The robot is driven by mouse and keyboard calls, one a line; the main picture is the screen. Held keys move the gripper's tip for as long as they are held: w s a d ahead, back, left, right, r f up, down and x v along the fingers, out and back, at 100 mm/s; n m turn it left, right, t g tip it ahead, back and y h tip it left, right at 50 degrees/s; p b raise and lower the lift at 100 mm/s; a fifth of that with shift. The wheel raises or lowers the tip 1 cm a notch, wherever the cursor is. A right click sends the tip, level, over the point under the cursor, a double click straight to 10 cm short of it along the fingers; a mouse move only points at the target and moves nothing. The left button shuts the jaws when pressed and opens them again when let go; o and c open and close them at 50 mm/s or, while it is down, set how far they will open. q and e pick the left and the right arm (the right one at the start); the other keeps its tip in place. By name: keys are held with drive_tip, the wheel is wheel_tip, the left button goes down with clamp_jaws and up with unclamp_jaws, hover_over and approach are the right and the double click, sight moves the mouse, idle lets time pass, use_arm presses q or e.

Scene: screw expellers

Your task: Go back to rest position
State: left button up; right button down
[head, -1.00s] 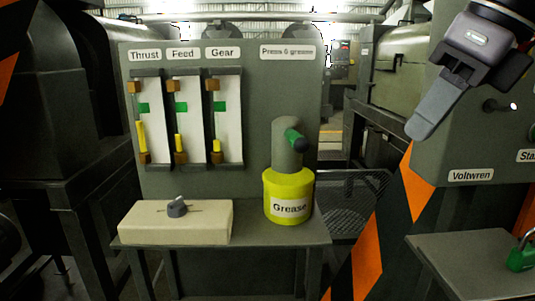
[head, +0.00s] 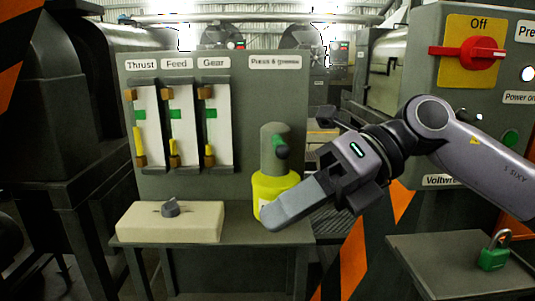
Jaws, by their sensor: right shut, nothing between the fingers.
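My right gripper (head: 270,219) comes in from the right in the head view, its arm bent across the control panel on the right. Its fingers are closed together, hold nothing and point down and left. In the picture the fingertips overlap the lower part of the yellow grease pot (head: 264,188) and hide most of its label. I cannot tell whether they touch it. My left gripper does not show in the head view.
A grey board carries three gauges, Thrust (head: 146,125), Feed (head: 181,123) and Gear (head: 216,123). A beige box with a knob (head: 170,222) stands on the shelf. A red switch (head: 467,53) marked Off is on the right panel.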

drive_tip(key=w+d+f+m+t+p, duration=0.2)
drive_tip(key=w+d+f+m+t, duration=0.15)
drive_tip(key=f+m+t, duration=1)
drive_tip(key=w+d+f+m+t+p, duration=0.35)
drive_tip(key=m+t, duration=0.45)
drive_tip(key=m, duration=1.2)
drive_tip(key=s+d+f+m+g+h, duration=0.4)
drive_tip(key=s+f, duration=0.4)
drive_tip(key=f, duration=0.4)
drive_tip(key=s+d+f+m+g+h, duration=0.4)
drive_tip(key=s+d+f+m+h, duration=0.2)
drive_tip(key=s+f, duration=0.3)
wheel_tip(320, 180, down, 4)
drive_tip(key=shift+s+d+r+p, duration=0.2)
drive_tip(key=shift+d+p, duration=0.25)
drive_tip(key=shift+d, duration=0.15)
drive_tip(key=shift+w, duration=0.1)
